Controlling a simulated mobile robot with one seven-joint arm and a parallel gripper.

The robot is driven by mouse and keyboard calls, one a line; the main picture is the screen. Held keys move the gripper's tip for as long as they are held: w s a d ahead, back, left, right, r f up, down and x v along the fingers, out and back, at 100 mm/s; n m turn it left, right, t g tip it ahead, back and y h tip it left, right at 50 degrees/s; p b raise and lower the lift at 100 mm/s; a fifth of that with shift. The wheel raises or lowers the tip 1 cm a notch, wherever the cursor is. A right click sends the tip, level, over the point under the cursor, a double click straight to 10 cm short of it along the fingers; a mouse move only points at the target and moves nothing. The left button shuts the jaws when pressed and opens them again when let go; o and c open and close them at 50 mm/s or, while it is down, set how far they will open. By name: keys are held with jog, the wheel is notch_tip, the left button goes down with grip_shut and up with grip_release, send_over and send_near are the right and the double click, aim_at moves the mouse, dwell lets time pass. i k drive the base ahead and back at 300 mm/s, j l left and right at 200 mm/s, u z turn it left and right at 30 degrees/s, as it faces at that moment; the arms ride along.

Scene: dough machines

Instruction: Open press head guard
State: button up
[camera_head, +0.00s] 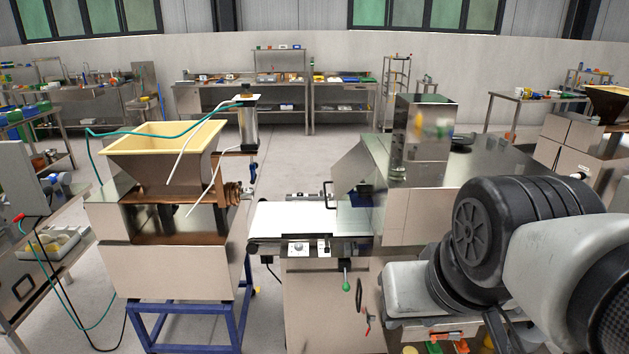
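A stainless machine with a short white conveyor belt (290,220) stands in the middle. At the belt's right end is a sloped shiny metal cover (354,166), probably the press head guard, and it looks down over the belt. A black bar handle (328,196) stands at its left edge. A blue part shows beneath the cover. My grey and black arm fills the lower right and hides part of the machine's front. My gripper does not show, and nothing of mine is seen touching the cover or handle.
A dough hopper (160,155) on a blue frame stands left of the belt, with a teal hose over it. A tall metal box (425,138) rises on the machine. A green-knobbed lever (346,284) hangs below the belt. Floor shows between hopper and belt.

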aim_at(356, 164)
jog(key=i+u, duration=0.35)
jog(key=i+l+u, duration=0.1)
jog(key=i+u, duration=0.25)
jog(key=i, duration=0.2)
jog(key=i+l+u, duration=0.35)
jog(key=i+j, duration=0.1)
